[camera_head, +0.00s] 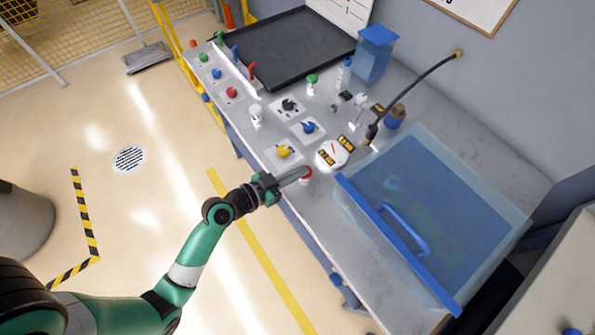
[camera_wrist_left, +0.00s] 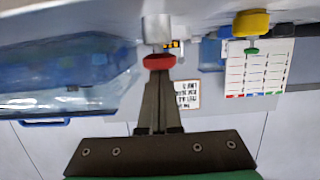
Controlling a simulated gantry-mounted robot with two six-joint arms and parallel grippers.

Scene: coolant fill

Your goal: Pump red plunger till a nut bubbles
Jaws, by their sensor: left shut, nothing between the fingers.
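The red plunger (camera_head: 308,173) sits at the front edge of the workbench, left of the blue-tinted clear tank (camera_head: 450,185). In the left wrist view the plunger (camera_wrist_left: 159,62) is a red cap under a pale block. My left gripper (camera_head: 302,174) is shut and empty, its fingertips at the red cap. In the left wrist view the closed fingers (camera_wrist_left: 158,82) point straight at it and overlap its lower edge; I cannot tell whether they press on it. A faint round shape shows inside the tank. I cannot make out a nut or bubbles. My right gripper is not in view.
A round white gauge (camera_head: 332,153) stands just behind the plunger. Yellow (camera_head: 283,152) and blue (camera_head: 309,127) knobs lie farther along the bench. A black hose (camera_head: 410,88) arches behind the tank. A black tray (camera_head: 290,48) fills the far end.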

